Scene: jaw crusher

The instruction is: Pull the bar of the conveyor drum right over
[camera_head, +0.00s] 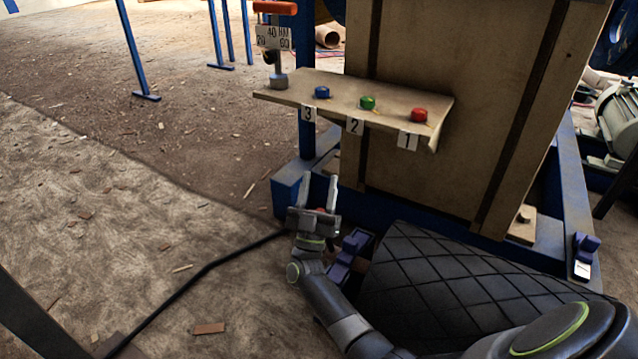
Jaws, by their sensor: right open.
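The conveyor (455,275) shows as a black belt with a diamond pattern, low in the middle right. A purple-blue block-shaped part (345,262) sits at the belt's left end, partly hidden by my right arm. A similar blue part with a white label (585,256) sits at the belt's right side. I cannot tell which of these is the drum's bar. My right gripper (320,188) is open, its fingers pointing up the picture, just left of and above the purple-blue part. I see nothing between its fingers. My left gripper is not in view.
A tan shelf (395,118) with blue, green and red buttons, labelled 3, 2 and 1, juts out above the gripper. An orange handle (275,8) stands over a numbered plate. A blue frame (292,188) is close behind the gripper. A black cable (200,275) crosses the open floor.

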